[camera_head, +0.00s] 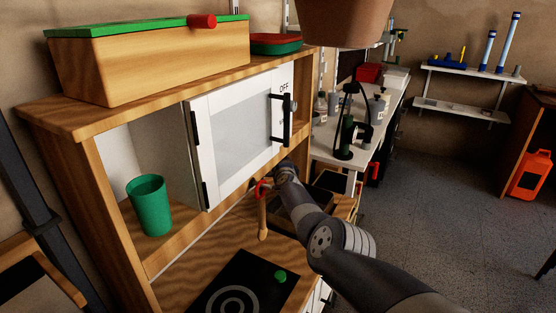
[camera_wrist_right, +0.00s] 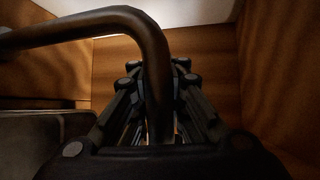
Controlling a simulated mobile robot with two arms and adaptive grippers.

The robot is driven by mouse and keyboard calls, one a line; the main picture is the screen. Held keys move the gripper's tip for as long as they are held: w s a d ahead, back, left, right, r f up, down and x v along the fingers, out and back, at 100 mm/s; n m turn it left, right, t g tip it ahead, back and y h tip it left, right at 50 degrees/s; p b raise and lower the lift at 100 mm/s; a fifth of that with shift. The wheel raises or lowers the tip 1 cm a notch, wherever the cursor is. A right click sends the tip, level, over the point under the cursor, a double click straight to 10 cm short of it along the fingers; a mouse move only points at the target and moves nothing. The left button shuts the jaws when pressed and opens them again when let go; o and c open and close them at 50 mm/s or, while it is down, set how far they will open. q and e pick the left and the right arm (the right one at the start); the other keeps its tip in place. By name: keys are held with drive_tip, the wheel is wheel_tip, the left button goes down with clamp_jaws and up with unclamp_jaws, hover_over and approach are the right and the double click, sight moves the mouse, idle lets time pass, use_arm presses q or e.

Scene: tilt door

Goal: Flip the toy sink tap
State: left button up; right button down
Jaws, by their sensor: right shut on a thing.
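The toy sink tap is a dark curved tube (camera_wrist_right: 148,40) in the right wrist view. It comes in from the upper left and bends down between my right gripper's fingers (camera_wrist_right: 155,95). The fingers are shut on its descending part. In the head view my right gripper (camera_head: 284,168) is at the back of the toy kitchen, just below the microwave door, and the tap is hidden behind it and my arm. The sink basin (camera_head: 322,190) is partly covered by my arm. My left gripper is not in view.
The wooden toy kitchen has a white microwave door (camera_head: 240,125), a green cup (camera_head: 150,205) on its shelf and a black hob (camera_head: 240,290). A wooden box (camera_head: 150,65) sits on top.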

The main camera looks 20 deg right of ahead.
drive_tip(key=shift+d+r, duration=0.1)
drive_tip(key=shift+r, duration=0.05)
idle(0.4)
drive_tip(key=c, duration=1.7)
unclamp_jaws()
drive_tip(key=shift+f, duration=0.2)
